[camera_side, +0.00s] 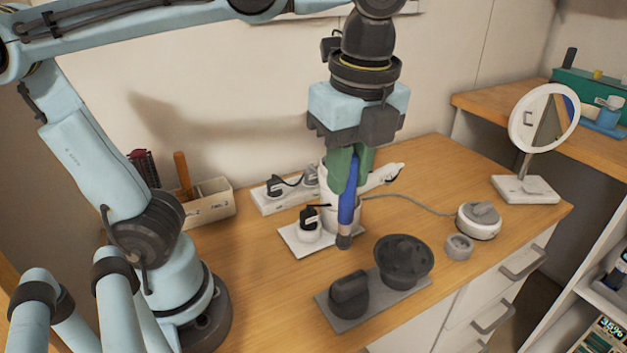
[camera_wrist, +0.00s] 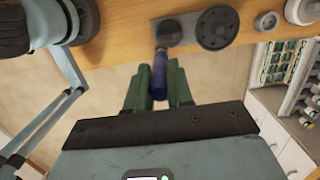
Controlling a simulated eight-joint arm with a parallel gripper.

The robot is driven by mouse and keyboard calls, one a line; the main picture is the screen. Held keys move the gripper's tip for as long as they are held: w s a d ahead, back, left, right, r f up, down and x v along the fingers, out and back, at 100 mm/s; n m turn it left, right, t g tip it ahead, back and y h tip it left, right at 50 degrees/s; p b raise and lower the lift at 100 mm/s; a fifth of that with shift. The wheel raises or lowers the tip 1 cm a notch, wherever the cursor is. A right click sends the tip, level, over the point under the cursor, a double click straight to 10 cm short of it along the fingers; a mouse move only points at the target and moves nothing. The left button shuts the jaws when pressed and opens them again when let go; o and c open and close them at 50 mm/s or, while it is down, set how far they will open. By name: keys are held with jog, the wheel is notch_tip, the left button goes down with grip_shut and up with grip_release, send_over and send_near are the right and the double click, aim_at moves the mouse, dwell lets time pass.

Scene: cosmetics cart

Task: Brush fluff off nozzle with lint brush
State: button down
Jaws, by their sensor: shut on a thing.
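My gripper (camera_side: 349,184) has green fingers and points down over the wooden cart top. It is shut on the blue handle of the lint brush (camera_side: 347,207). The brush hangs nearly upright, its greyish-brown head at the bottom, close to the front edge of a white holder. In the wrist view the brush (camera_wrist: 159,76) sits between the green fingers (camera_wrist: 157,82). A round dark nozzle (camera_side: 403,258) and a smaller dark nozzle (camera_side: 349,294) rest on a grey plate (camera_side: 389,305), in front of the brush and apart from it. I cannot make out any fluff.
A white holder (camera_side: 329,216) and a white appliance (camera_side: 384,176) with a grey cable stand behind the brush. A round mirror (camera_side: 543,117), a white round device (camera_side: 478,222) and a small grey cup (camera_side: 458,247) are at right. A bin (camera_side: 207,204) stands at left.

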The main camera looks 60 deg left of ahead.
jog(key=shift+w+f, duration=2.75)
jog(key=shift+f, duration=1.25)
jog(key=s+r, duration=0.4)
jog(key=r, duration=0.4)
jog(key=shift+w, duration=0.1)
